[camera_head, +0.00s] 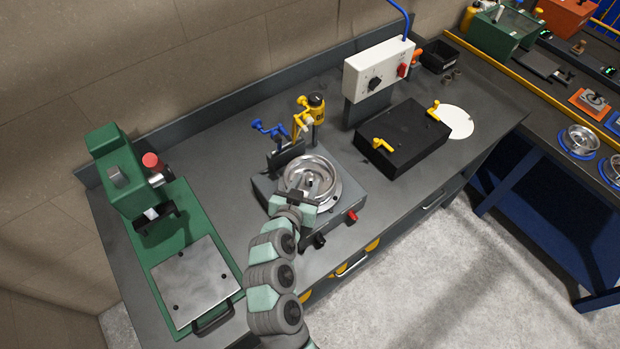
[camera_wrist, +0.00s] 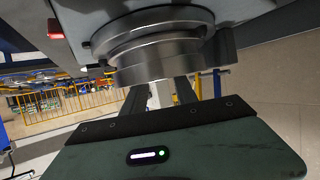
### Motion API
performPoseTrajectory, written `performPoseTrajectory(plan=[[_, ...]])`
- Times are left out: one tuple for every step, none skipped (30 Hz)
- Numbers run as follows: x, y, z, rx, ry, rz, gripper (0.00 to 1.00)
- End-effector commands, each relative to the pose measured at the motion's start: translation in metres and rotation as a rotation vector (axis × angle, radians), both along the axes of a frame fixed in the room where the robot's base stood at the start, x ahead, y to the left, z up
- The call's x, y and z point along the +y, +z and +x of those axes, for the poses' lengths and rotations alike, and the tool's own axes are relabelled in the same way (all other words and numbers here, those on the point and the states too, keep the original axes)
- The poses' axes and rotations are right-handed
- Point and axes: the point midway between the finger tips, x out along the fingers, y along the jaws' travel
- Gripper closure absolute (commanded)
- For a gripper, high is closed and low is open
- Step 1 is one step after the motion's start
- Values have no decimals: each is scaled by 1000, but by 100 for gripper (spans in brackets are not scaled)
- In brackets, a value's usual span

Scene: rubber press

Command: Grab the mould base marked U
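A round, shiny metal mould (camera_head: 312,172) with a raised rim sits on the grey block-shaped station in the middle of the bench. I cannot read a U mark on it. In the wrist view, its stepped metal side (camera_wrist: 155,45) fills the upper middle. My gripper (camera_head: 300,200) is at the near side of this mould. In the wrist view, my gripper's two dark fingers (camera_wrist: 160,95) stand apart with a gap between them and reach up to the mould's lower edge. Their tips are hidden there, so contact cannot be told.
The station (camera_head: 350,190) has a red knob and a black knob at its front. Blue and yellow handled tools (camera_head: 285,130) stand just behind it. A green press (camera_head: 170,220) is to the left. A black box (camera_head: 405,140) with yellow handles is to the right, below a white control box (camera_head: 378,70).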

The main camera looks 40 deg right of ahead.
Motion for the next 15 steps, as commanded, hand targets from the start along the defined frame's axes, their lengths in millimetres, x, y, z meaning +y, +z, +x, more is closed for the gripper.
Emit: performPoseTrajectory(plan=[[-6, -2, 2, 2, -2, 0, 66], [-8, -3, 3, 3, -2, 1, 66], [-10, -4, 5, 2, -2, 1, 66], [-11, -5, 6, 2, -2, 1, 66], [-12, -5, 6, 0, -1, 1, 66], [-13, -6, 7, 0, 0, 1, 66], [-13, -6, 7, -1, -1, 2, 66], [-13, -6, 7, -1, -1, 2, 66], [-13, -6, 7, -2, 0, 2, 66], [-13, -6, 7, -1, 1, 1, 66], [-13, -6, 7, -1, 1, 1, 66], [-13, -6, 7, -1, 1, 1, 66], [-13, -6, 7, -1, 1, 1, 69], [-13, -6, 7, -1, 1, 1, 71], [-13, -6, 7, -1, 1, 1, 74]])
